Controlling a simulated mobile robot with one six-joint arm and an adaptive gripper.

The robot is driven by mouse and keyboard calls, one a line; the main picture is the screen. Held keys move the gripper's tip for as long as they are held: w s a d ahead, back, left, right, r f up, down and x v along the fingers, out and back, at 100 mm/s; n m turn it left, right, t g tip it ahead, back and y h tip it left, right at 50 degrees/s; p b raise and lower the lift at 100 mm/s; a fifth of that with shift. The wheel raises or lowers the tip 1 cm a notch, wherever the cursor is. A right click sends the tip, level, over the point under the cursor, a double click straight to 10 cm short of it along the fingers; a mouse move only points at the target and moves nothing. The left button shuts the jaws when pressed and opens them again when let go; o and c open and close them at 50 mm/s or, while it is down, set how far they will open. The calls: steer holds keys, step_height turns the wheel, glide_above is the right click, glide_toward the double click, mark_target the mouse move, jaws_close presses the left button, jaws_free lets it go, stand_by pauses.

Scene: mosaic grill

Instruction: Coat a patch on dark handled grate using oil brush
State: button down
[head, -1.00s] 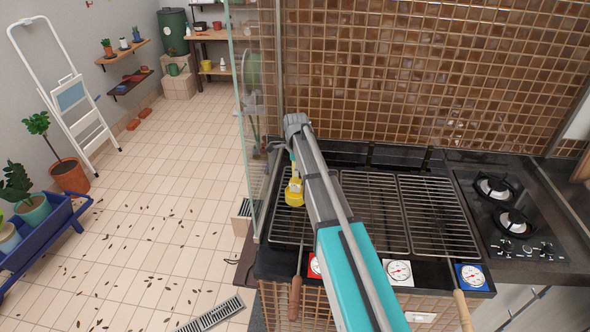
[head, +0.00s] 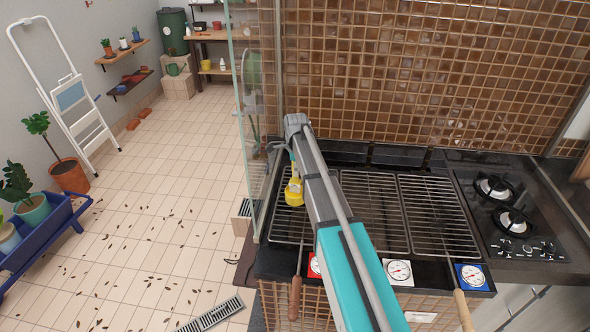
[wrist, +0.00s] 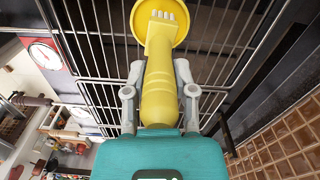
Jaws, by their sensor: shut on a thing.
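The oil brush is yellow, with a round disc and pale bristles at its end. It shows in the head view (head: 294,193) and in the wrist view (wrist: 160,75). My gripper (wrist: 159,92) is shut on the brush's handle, one finger on each side. The brush is over the leftmost grate (head: 282,228), which has a dark brown wooden handle (head: 295,298) at the front. The grate's bars also fill the background of the wrist view (wrist: 95,50). I cannot tell whether the bristles touch the bars. My arm hides part of the grates.
A middle grate (head: 385,225) and a right grate (head: 440,215) with a light wooden handle (head: 462,310) lie alongside. A glass panel (head: 262,170) stands close on the left. The tiled wall (head: 430,70) is behind, and a gas hob (head: 507,215) is at right.

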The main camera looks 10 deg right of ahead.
steer(key=shift+s+f+b, duration=0.1)
steer(key=shift+f+b, duration=0.35)
stand_by(1.8)
steer(key=shift+r, duration=0.15)
steer(key=shift+r+p, duration=3.35)
steer(key=shift+p, duration=0.25)
